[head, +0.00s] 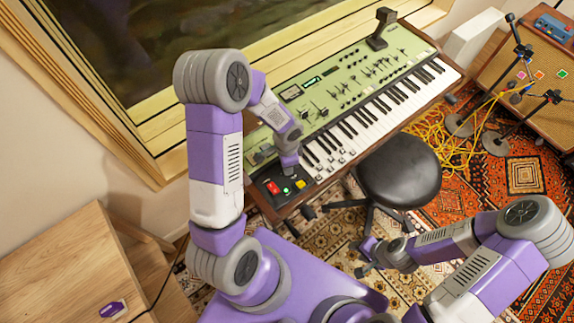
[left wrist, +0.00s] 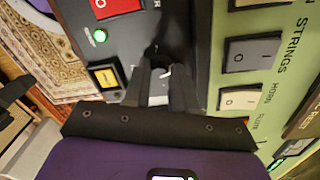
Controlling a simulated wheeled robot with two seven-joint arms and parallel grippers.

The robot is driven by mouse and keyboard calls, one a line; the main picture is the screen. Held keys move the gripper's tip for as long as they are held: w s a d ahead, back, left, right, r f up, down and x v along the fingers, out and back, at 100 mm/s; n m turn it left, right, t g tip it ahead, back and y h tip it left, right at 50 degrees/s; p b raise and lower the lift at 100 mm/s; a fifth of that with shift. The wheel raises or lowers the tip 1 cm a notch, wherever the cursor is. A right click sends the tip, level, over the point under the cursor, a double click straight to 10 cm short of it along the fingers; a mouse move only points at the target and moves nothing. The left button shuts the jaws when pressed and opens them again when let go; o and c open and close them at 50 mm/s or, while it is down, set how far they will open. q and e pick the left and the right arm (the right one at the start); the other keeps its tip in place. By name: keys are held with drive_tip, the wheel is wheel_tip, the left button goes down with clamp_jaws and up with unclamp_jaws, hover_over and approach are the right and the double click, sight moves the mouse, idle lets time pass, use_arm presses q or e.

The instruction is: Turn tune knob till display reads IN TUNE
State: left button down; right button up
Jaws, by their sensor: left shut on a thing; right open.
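The green synthesizer (head: 345,75) stands below the window, with a black control panel (head: 262,186) at its near left end. My left gripper (head: 290,172) reaches down onto this panel. In the left wrist view my left gripper (left wrist: 160,88) has its dark fingers closed around a small dark knob (left wrist: 158,50), mostly hidden between them. The knob's label and pointer cannot be made out. A small lit display (head: 311,82) is on the synthesizer's face; its text is too small to read. My right gripper (head: 367,257) is open and empty, low above the rug.
A black stool (head: 399,172) stands before the keys.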

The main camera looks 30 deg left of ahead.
use_arm(q)
drive_tip(key=shift+n+b, duration=0.65)
drive_tip(key=shift+n, duration=0.95)
drive_tip(key=c, duration=0.9)
unclamp_jaws()
drive_tip(key=shift+r, duration=0.1)
wheel_tip(320, 180, up, 7)
drive_tip(key=shift+a+r+p, duration=0.1)
drive_tip(key=shift+r+p, duration=0.1)
drive_tip(key=shift+p, duration=0.9)
